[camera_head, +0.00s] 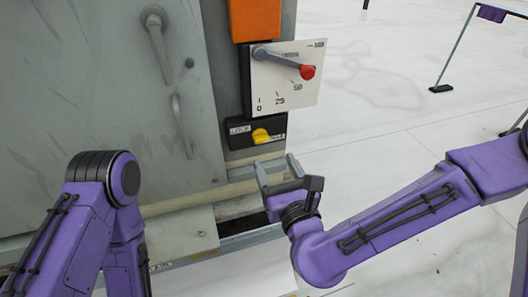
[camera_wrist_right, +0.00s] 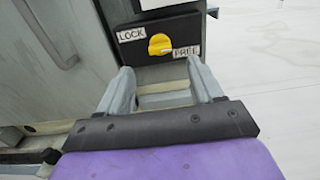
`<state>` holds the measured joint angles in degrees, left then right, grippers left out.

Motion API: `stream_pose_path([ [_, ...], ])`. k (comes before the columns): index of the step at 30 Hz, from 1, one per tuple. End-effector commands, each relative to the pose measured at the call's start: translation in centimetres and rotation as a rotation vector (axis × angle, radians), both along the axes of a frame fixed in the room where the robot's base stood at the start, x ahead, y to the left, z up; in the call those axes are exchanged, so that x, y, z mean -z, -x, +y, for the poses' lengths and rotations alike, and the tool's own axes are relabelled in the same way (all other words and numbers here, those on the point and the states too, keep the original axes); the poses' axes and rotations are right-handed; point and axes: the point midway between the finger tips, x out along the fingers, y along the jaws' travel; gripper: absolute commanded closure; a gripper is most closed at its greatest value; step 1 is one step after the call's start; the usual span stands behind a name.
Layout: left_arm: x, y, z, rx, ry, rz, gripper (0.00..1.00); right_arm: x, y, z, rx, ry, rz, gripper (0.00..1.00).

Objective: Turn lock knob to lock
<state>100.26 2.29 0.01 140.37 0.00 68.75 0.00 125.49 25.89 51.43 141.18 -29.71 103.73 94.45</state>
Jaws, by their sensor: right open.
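The yellow lock knob (camera_head: 261,136) sits on a black panel (camera_head: 240,141) low on the grey cabinet. In the right wrist view the knob (camera_wrist_right: 160,44) lies between a LOCK label (camera_wrist_right: 131,34) at left and a FREE label (camera_wrist_right: 186,52) at right. A small pointed end of the knob faces the FREE side. My right gripper (camera_head: 275,166) is open and empty, just below and in front of the panel. Its two fingers (camera_wrist_right: 162,80) point toward the knob and stand apart from it. My left arm shows at the lower left; its gripper is out of view.
Above the panel is a white scale plate (camera_head: 285,88) with a red-tipped lever (camera_head: 306,71), under an orange box (camera_head: 255,20). Door handles (camera_head: 157,42) stick out from the cabinet at left. The pale floor at right is open, with a thin stand (camera_head: 452,50) farther back.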

Motion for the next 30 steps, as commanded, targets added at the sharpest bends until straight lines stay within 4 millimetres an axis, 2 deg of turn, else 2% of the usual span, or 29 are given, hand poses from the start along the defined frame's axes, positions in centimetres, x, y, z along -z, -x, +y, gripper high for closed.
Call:
stream_pose_path([
  [1, 2.5, 0.0, 0.0, 0.000, 0.000, 0.000, 1.00, 1.2, -0.4, 0.0, 0.002, -0.004, -0.004, 0.34],
  [4, 4.7, 0.0, 0.0, 0.000, 0.000, 0.000, 1.00, 1.1, -0.9, 0.2, -0.005, -0.009, -0.002, 0.34],
  [5, 3.2, 0.0, 0.0, 0.000, 0.001, 0.001, 1.00, -0.1, -1.7, 0.5, -0.005, -0.005, 0.002, 0.34],
  [6, 2.3, 0.0, 0.0, 0.000, 0.001, 0.001, 1.00, -0.4, -2.8, 0.9, -0.005, -0.002, 0.004, 0.34],
  [13, 1.1, 0.0, 0.0, 0.000, 0.000, 0.000, 1.00, -0.2, -7.1, 2.3, -0.006, -0.001, 0.004, 0.34],
  [18, 0.9, 0.0, 0.0, 0.000, 0.000, 0.000, 1.00, 0.0, -8.3, 2.7, -0.007, -0.001, 0.004, 0.34],
  [25, 1.0, 0.0, 0.0, 0.000, 0.000, 0.000, 1.00, 0.1, -8.3, 2.7, -0.007, -0.001, 0.004, 0.34],
  [30, 1.0, 0.0, 0.0, 0.000, 0.000, 0.000, 1.00, 0.1, -8.3, 2.7, -0.007, -0.001, 0.004, 0.89],
])
